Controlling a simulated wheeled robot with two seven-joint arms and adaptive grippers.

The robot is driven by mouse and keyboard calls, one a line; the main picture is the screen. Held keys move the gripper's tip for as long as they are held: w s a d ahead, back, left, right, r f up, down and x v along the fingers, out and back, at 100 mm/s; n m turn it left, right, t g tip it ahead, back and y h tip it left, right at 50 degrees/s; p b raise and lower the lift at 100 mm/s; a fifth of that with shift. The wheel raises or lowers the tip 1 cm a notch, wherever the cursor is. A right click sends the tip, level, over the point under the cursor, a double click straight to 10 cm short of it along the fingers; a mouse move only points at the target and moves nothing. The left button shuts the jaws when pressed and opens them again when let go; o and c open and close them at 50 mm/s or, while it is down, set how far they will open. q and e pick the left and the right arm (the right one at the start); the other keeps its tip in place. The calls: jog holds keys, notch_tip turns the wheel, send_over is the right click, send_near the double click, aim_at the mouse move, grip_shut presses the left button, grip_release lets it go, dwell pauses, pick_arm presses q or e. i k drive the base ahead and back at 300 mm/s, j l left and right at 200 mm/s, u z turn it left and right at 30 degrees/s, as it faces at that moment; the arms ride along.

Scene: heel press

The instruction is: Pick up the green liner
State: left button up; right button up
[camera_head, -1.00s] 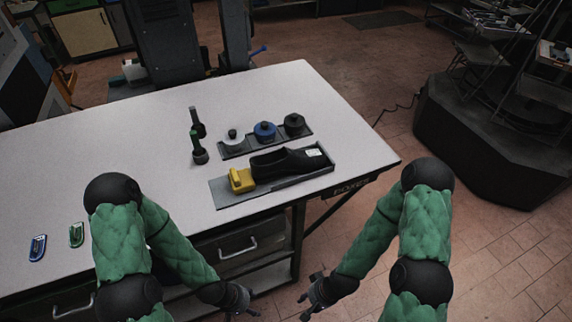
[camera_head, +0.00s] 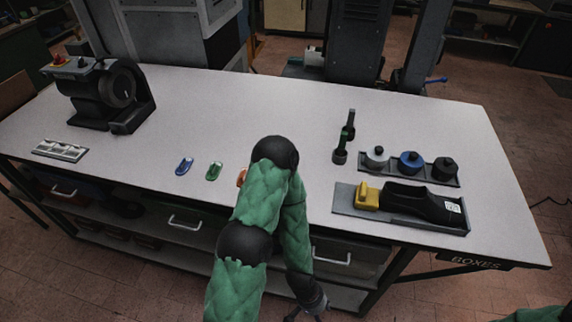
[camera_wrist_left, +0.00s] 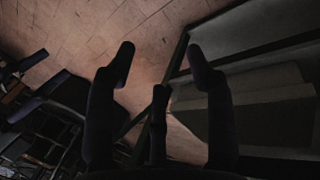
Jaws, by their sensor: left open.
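The green liner (camera_head: 214,171) lies flat on the white table (camera_head: 270,105) in the head view. It sits between a blue liner (camera_head: 184,166) and an orange liner (camera_head: 242,177) that is partly hidden by my left arm. My left gripper (camera_head: 313,309) is low, in front of the table's drawers, to the right of the green liner and well apart from it. The left wrist view shows its fingers (camera_wrist_left: 160,68) spread and empty, with floor beyond them. My right gripper is out of view; only a bit of my right sleeve shows at the lower right.
A shoe with a yellow block (camera_head: 367,196) rests on a grey tray (camera_head: 346,201) at the right. Several knobbed pieces stand in a rack (camera_head: 398,170) behind it. A black machine (camera_head: 108,95) and a metal tray (camera_head: 60,150) are at the left. The table's middle is clear.

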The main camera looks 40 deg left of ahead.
aim_at(212, 174)
jog(key=u, duration=1.9)
jog(key=i+j, duration=0.15)
jog(key=j, duration=0.15)
jog(key=i+j, duration=0.2)
jog(key=j+z, duration=0.05)
jog(key=j, duration=0.05)
